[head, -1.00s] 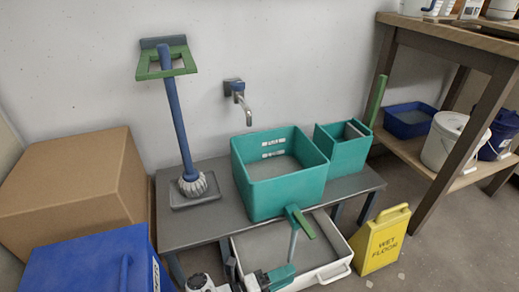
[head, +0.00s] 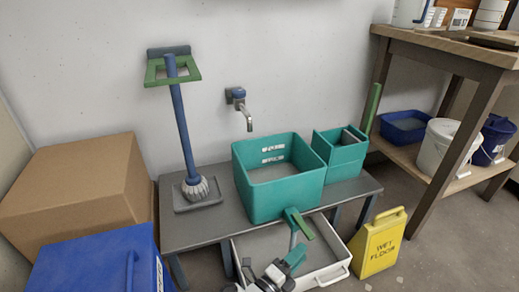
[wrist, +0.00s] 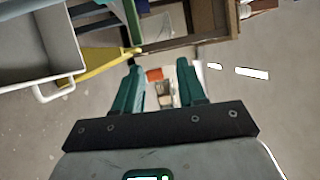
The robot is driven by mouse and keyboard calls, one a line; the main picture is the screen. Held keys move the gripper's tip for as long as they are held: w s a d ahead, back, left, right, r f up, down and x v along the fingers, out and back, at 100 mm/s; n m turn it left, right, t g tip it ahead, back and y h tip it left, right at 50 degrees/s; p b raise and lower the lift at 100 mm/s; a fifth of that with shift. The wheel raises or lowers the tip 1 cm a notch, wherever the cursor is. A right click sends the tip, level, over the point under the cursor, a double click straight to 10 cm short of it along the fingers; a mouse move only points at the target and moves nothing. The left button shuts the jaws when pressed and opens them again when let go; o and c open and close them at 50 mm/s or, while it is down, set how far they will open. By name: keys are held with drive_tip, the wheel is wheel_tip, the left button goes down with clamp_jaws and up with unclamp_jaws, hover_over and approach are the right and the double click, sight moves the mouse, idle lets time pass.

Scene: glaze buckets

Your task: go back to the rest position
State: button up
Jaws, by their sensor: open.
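My gripper (wrist: 162,78) is open in the wrist view, its two teal fingers apart with no object held between them. In the head view my gripper (head: 294,260) shows low in the picture, in front of the white tray (head: 333,279). A tool with a teal head and green handle (head: 299,222) stands at the tray, below the large teal bin (head: 280,193). Whether my gripper is over the tray's inside or only in front of it is hard to tell.
A yellow wet-floor sign (head: 378,243) stands right of the tray. The grey bench (head: 222,222) carries the bin and a mop (head: 184,130). A cardboard box (head: 75,185) and blue container (head: 85,265) are left. A wooden shelf (head: 420,168) is right. Floor at lower right is clear.

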drive_tip(key=w+d+r+n+t+y, duration=0.25)
drive_tip(key=w+n+t+y, duration=0.35)
drive_tip(key=n, duration=0.3)
drive_tip(key=n+g+y, duration=0.5)
drive_tip(key=n+y, duration=0.8)
drive_tip(key=n, duration=0.1)
approach(305, 234)
drive_tip(key=s+a, duration=0.1)
drive_tip(key=a, duration=0.2)
drive_tip(key=s+d+f+n+g+h, duration=0.1)
drive_tip(key=s+d+f+n+g, duration=0.1)
drive_tip(key=s, duration=0.3)
drive_tip(key=s+d+f+n+g, duration=0.1)
drive_tip(key=s+d+f+g, duration=0.15)
drive_tip(key=s, duration=0.25)
drive_tip(key=s+d+r+g+h, duration=0.15)
drive_tip(key=s+d+g, duration=0.25)
drive_tip(key=s, duration=0.8)
drive_tip(key=s+d+r+g+h, duration=0.1)
drive_tip(key=s+d+g+h, duration=0.3)
drive_tip(key=s, duration=0.8)
wheel_tip(305, 234, up, 39)
drive_tip(key=y+p, duration=0.1)
drive_tip(key=p, duration=3.7)
drive_tip(key=shift+s+d+f+n+g+p, duration=0.2)
drive_tip(key=shift+s+n+g+p, duration=0.15)
drive_tip(key=shift+n+g, duration=0.1)
